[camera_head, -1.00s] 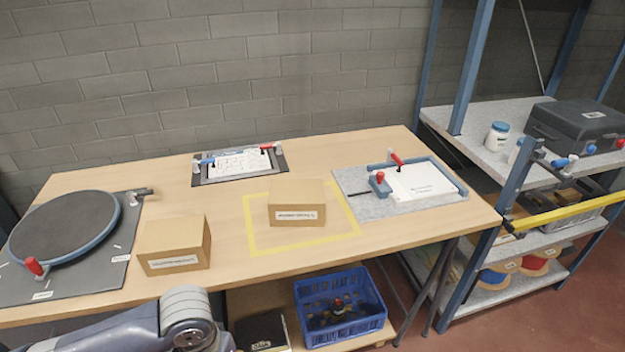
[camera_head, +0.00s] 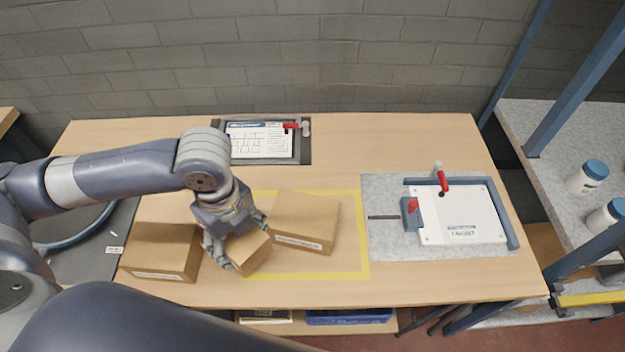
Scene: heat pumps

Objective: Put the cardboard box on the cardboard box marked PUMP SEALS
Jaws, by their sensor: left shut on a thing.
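My left gripper (camera_head: 240,242) is shut on a small cardboard box (camera_head: 252,254), which it holds tilted between two larger cardboard boxes. One larger box (camera_head: 160,249) stands on the table to the left of the gripper. The other larger box (camera_head: 306,220) stands inside the yellow tape square, just right of the gripper. Both have a white label on the front side, too small to read, so I cannot tell which is marked PUMP SEALS. Whether the held box touches the table or the right box is unclear. My right gripper is not in view.
The wooden table (camera_head: 400,288) has bare room at its back left and front right. A clipboard-like board (camera_head: 260,140) lies at the back. A grey plate with a white panel and red clamp (camera_head: 458,216) is at right. A shelf with white jars (camera_head: 588,176) stands far right.

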